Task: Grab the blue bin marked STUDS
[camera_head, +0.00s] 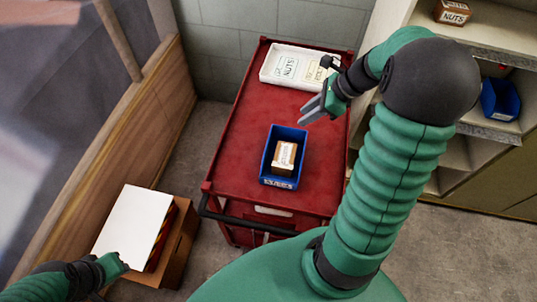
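A blue bin (303,158) stands upright on the red cart's top (236,150), with a small brown and white box (284,158) inside it. The label on its front edge is too small to read surely. My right gripper (309,109) is above the far right part of the cart, beyond the bin and apart from it. Its two fingers are spread and empty. My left gripper (119,264) is at the lower left, beside a white panel; its fingers are not clear. A second blue bin (500,100) sits on the shelf at right, its label unreadable.
A white tray (268,69) with cards, one reading NUTS, lies at the cart's far end. A NUTS box (453,12) is on the upper shelf. The cart has a black handle (245,222) in front. A white panel (133,226) rests on a brown box (178,245).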

